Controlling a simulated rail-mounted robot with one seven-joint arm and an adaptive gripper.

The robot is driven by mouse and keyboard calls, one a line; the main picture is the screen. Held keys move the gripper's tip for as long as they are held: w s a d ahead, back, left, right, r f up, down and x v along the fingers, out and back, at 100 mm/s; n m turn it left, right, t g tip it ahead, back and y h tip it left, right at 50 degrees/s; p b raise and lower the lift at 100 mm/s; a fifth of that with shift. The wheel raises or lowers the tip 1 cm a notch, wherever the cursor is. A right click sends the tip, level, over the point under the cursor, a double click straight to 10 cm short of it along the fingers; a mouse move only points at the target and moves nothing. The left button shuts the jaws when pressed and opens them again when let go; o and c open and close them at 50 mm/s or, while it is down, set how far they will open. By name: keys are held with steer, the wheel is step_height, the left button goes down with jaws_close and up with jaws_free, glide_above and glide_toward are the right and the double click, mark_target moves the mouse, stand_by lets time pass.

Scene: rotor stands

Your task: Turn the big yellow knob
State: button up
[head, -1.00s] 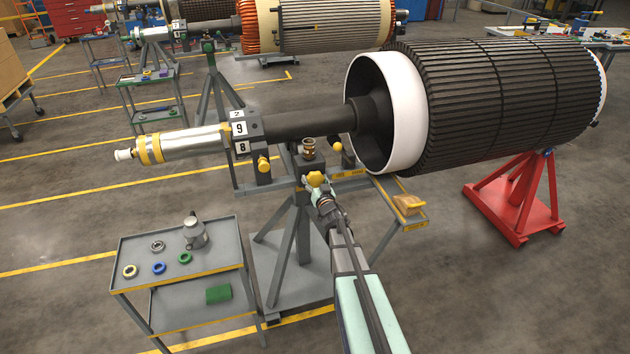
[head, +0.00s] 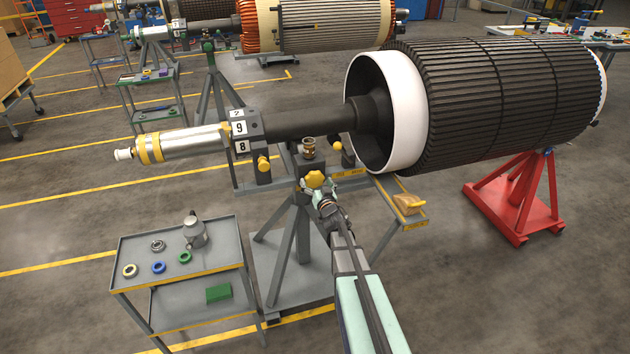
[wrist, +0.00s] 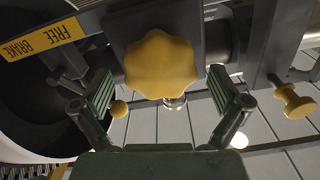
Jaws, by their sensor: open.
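The big yellow knob (wrist: 160,66) has a lobed rim and sits on the front of a dark block, in the upper middle of the wrist view. It also shows in the head view (head: 314,180) on the rotor stand's post. My gripper (wrist: 163,98) is open, with one green-padded finger on each side below the knob and a gap to it on both sides. In the head view my gripper (head: 323,193) is right at the knob, and my own arm hides part of the stand behind it.
A smaller yellow knob (wrist: 295,101) sticks out at the right of the wrist view. A yellow label (wrist: 42,44) reads "FREE" and "BRAKE". The large rotor (head: 510,105) lies above right. A grey cart (head: 215,247) with coloured rings stands left of the stand.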

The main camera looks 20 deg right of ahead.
steer(key=s+a, duration=0.1)
steer(key=s, duration=0.9)
steer(key=shift+s+a, duration=0.2)
steer(key=shift+a, duration=0.05)
steer(key=s+d+f+g+h, duration=0.1)
steer(key=s+d+f+g, duration=0.1)
steer(key=f+g, duration=0.15)
steer(key=s+d+f+g+h, duration=0.1)
steer(key=s+d+f+g, duration=0.1)
steer(key=f, duration=0.3)
steer(key=s+a+f+g, duration=0.2)
steer(key=s+f+g, duration=0.1)
steer(key=s+f, duration=0.3)
steer(key=s+a+f+g, duration=0.3)
steer(key=s+f, duration=0.1)
steer(key=f, duration=0.3)
steer(key=s+a+f+n+g+y+b, duration=0.1)
steer(key=s+a+f+g, duration=0.3)
steer(key=s+a, duration=0.3)
steer(key=s+a+f+n+g+y+b, duration=0.1)
steer(key=s+a+f+g, duration=0.3)
steer(key=s, duration=1.3)
steer(key=s+a+f+n+g+y+b, duration=0.1)
steer(key=s+a+f+g, duration=0.4)
steer(key=s+a, duration=0.5)
steer(key=shift+s+a+n+y, duration=0.35)
steer(key=shift+s+y, duration=0.45)
steer(key=shift+s, duration=0.45)
